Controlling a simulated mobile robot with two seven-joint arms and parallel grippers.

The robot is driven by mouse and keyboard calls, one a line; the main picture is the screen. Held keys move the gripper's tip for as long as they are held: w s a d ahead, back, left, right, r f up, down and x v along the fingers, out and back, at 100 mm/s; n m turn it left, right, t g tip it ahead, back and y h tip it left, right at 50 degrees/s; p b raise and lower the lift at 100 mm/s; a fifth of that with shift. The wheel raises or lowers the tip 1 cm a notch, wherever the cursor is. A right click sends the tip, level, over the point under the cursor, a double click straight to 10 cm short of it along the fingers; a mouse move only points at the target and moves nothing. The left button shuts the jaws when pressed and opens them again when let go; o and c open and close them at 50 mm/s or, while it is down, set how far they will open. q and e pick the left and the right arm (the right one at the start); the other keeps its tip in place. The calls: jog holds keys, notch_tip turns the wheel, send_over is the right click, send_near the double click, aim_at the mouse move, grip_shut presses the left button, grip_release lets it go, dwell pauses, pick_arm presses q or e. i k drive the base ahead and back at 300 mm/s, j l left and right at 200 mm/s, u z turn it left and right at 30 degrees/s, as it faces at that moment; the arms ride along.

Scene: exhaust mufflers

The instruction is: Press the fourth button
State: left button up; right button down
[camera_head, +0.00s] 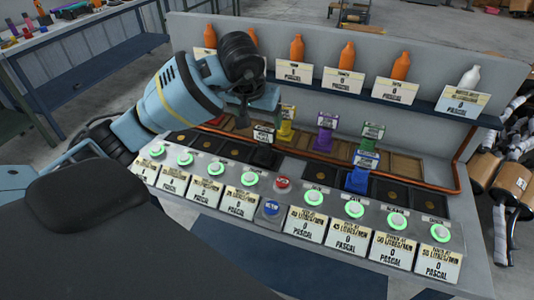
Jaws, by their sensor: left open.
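A sloped grey console (345,236) carries a row of round buttons with glowing green rims. From the left, the first (157,151), second (185,159) and third (215,168) sit close together, and the fourth green button (250,179) is just left of a red button (282,183). My left gripper (256,108) hangs above and behind the fourth button, apart from it. It is open and holds nothing I can see; its fingers are small and dark here. My right gripper is not in view.
A blue button (271,208) lies below the red one, and several more green buttons (354,209) continue right. Behind stand coloured upright pieces, including a purple one (325,130), and a shelf with orange bottles (346,60). A copper pipe (459,165) bounds the console's right.

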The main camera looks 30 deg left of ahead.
aim_at(249, 178)
jog(key=u, duration=1.15)
